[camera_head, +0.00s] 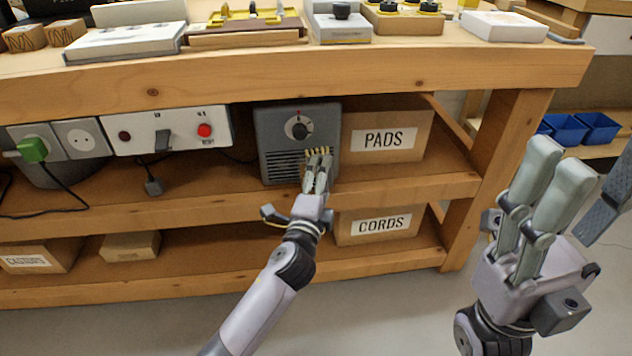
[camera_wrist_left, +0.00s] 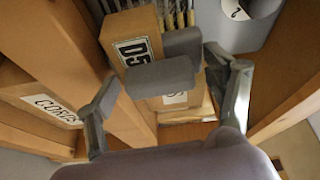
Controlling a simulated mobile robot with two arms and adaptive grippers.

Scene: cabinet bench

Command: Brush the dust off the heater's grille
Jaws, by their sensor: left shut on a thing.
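The heater (camera_head: 276,126) is a grey box on the upper shelf, with a dial above a slotted grille (camera_head: 284,166). My left gripper (camera_head: 318,168) is shut on the brush, whose pale yellow bristles (camera_head: 320,151) show just past the fingertips. It is in front of the grille's right part; I cannot tell whether the bristles touch the slats.
The PADS box (camera_head: 418,153) stands right beside the heater. A white switch panel (camera_head: 170,127) is on its left. The CORDS box (camera_head: 428,223) is on the lower shelf. The bench top (camera_head: 440,60) overhangs the shelf. The floor in front (camera_head: 390,300) is clear.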

